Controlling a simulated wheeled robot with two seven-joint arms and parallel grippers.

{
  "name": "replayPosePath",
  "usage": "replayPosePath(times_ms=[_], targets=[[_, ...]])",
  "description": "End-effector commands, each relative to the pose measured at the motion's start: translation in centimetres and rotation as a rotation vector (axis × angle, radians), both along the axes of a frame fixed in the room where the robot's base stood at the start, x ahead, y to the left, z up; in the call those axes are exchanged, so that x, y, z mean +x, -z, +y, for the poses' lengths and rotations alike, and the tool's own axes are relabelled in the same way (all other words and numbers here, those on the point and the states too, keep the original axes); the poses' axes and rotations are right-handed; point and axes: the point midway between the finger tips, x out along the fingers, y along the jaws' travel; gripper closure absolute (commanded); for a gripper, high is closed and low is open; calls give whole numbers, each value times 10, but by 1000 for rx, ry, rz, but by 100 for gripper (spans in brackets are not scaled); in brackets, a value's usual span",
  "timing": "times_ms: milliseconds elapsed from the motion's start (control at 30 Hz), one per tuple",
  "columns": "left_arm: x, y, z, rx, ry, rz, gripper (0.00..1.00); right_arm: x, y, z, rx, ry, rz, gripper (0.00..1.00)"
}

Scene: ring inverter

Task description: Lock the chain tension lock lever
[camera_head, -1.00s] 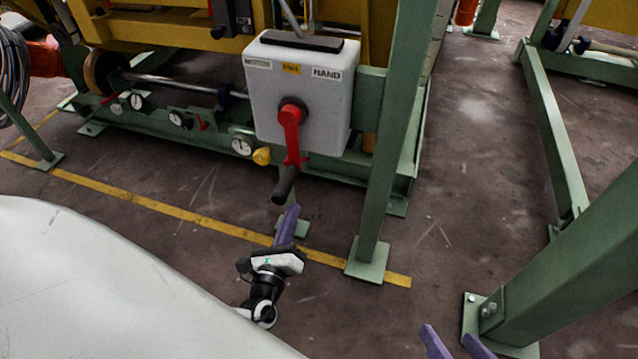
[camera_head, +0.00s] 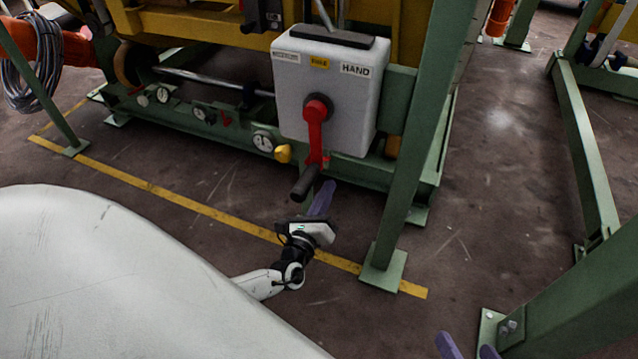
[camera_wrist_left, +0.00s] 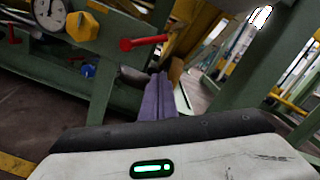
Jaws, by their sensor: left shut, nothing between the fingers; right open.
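The red lever (camera_head: 314,128) hangs down from a pivot on the front of a grey box (camera_head: 350,105) labelled HAND. It ends in a black grip (camera_head: 305,184). My left gripper (camera_head: 325,186) is shut and empty, its purple fingers just right of the grip in the head view. I cannot tell whether they touch it. In the left wrist view the shut fingers (camera_wrist_left: 160,82) point away from me, below a red bar (camera_wrist_left: 145,42) with a round end. I cannot tell which part that bar is. My right gripper (camera_head: 467,348) is open and empty at the bottom edge.
A green post (camera_head: 415,150) stands close to the right of the box. Gauges (camera_head: 263,142) and a yellow knob (camera_head: 283,153) sit low on the machine's left side. A large pale surface (camera_head: 100,270) fills the lower left. Open floor lies right of the post.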

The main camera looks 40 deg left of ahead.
Motion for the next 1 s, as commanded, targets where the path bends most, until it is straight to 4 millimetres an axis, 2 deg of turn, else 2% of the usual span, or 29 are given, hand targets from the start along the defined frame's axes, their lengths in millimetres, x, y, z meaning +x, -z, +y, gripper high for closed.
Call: replayPosePath(times_ms=[67,133,367,533,800,1000], targets=[[16,1,4,-1,0,-3,100,0,-2,2,16,-1,-14,46],[12,-12,11,-3,0,-2,100,0,-11,2,21,-1,-25,46],[14,-31,22,-1,1,1,100,0,-13,1,14,0,-24,46],[14,-34,25,0,1,1,100,-1,-4,1,6,-2,-7,46],[13,-34,25,0,1,1,100,-1,-4,1,5,-1,-6,46],[0,-37,27,0,-2,3,100,-1,-8,0,-4,-2,-7,46]])
